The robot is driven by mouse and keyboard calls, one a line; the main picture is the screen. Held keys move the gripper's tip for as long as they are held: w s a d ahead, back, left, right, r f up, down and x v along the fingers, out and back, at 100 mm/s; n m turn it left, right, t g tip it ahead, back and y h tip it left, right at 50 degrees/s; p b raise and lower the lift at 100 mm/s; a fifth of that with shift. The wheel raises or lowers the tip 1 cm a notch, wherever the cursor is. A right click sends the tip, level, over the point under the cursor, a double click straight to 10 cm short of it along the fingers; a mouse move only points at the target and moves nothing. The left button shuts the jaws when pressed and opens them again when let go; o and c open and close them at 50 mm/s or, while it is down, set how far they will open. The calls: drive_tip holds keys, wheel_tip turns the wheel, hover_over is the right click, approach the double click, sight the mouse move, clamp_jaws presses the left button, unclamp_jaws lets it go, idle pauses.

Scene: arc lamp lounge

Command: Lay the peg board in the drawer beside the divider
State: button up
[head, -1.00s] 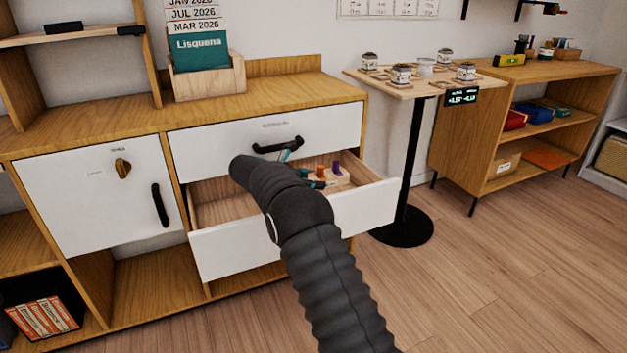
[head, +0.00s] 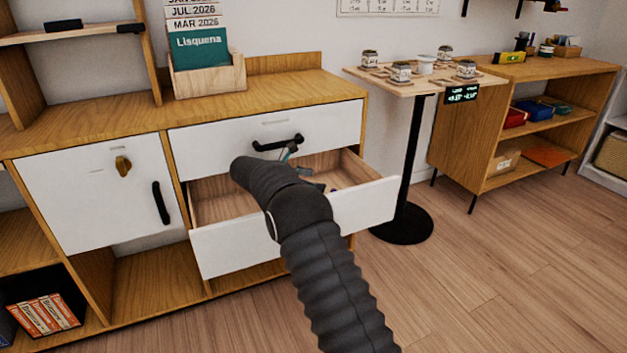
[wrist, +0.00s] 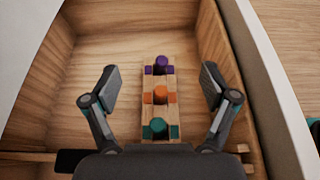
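The peg board (wrist: 168,82), a narrow wooden strip with purple, orange and teal pegs, lies flat inside the open drawer (wrist: 110,55) in the wrist view. My gripper (wrist: 160,82) is open, with one finger on each side of the board and a gap at both. A pale wooden edge (wrist: 22,156) crossing the drawer at the lower left may be the divider; my gripper hides its continuation.
The upper drawer (head: 225,142) is shut, with its black handle (head: 278,144) just above my gripper. The lower drawer's white front (head: 365,205) sticks out. A small stand (head: 360,80) with jars is to the right. Floor in front is clear.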

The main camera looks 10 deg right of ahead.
drive_tip(key=shift+r, duration=0.1)
drive_tip(key=r+v, duration=0.1)
drive_tip(key=v, duration=1.1)
drive_tip(key=s+d+r+m+g+y, duration=0.1)
drive_tip(key=s+d+r+m+y, duration=0.4)
drive_tip(key=s+d, duration=0.45)
drive_tip(key=s+d+r+m+y, duration=0.2)
drive_tip(key=s+d+r+m, duration=0.5)
drive_tip(key=s, duration=0.5)
drive_tip(key=s+f+m+y, duration=0.2)
drive_tip(key=s+m, duration=0.1)
drive_tip(key=s, duration=0.6)
drive_tip(key=s+f+m+t+y, duration=0.1)
drive_tip(key=s+f+m+y, duration=0.1)
drive_tip(key=s, duration=0.7)
drive_tip(key=s+f+m+t+y, duration=0.1)
drive_tip(key=s+m, duration=0.3)
drive_tip(key=s, duration=0.5)
drive_tip(key=shift+s+f+m+y, duration=0.3)
drive_tip(key=shift+f+y, duration=0.2)
drive_tip(key=shift+f, duration=0.35)
drive_tip(key=shift+a, duration=0.1)
drive_tip(key=shift+c, duration=0.2)
